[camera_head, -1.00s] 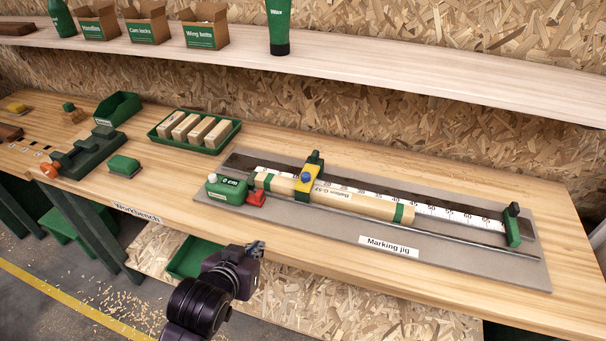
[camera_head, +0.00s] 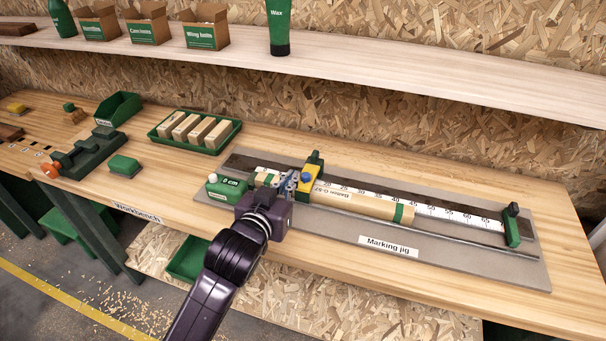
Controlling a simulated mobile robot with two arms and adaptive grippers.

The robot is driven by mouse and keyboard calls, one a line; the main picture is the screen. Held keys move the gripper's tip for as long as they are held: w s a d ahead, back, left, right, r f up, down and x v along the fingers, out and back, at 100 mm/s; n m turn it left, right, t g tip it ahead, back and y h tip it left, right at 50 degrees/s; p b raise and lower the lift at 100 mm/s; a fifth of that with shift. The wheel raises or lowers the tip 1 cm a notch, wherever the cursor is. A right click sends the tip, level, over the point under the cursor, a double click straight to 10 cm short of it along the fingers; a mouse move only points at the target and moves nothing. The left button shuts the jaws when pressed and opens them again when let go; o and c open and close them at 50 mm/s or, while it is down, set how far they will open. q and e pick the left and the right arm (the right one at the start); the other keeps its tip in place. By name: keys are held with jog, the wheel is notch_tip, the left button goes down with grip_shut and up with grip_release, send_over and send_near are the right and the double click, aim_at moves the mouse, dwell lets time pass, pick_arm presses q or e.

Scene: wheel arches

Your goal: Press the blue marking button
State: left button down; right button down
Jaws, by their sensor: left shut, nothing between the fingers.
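The blue marking button (camera_head: 305,177) sits on the yellow slider (camera_head: 306,187) of the marking jig (camera_head: 460,265). The slider straddles a wooden baton (camera_head: 360,203) with green bands, which lies along the white ruler scale (camera_head: 450,214). My left gripper (camera_head: 289,182) is shut and empty, over the baton just left of the slider. Its fingertips are close to the button, but I cannot tell whether they touch the slider. The gripper and wrist hide the red part near the green 0 cm stop (camera_head: 226,187). My right gripper is not in view.
A green tray of wooden blocks (camera_head: 236,140) stands behind the jig. A green sponge-like block (camera_head: 124,165) and a dark green clamp (camera_head: 90,150) are to the left. A shelf (camera_head: 380,68) with boxes runs above the workbench. The bench right of the jig is clear.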

pick_arm(q)
jog(key=p, duration=0.2)
send_over(306, 177)
jog(key=s, duration=0.2)
notch_tip(306, 177, down, 2)
jog(key=shift+w+a+f, duration=0.15)
jog(key=shift+a+f, duration=0.05)
jog(key=shift+f, duration=0.85)
jog(key=shift+w+a+f, duration=0.15)
jog(key=shift+a+f, duration=0.05)
jog(key=shift+f, duration=0.85)
jog(key=shift+f, duration=0.1)
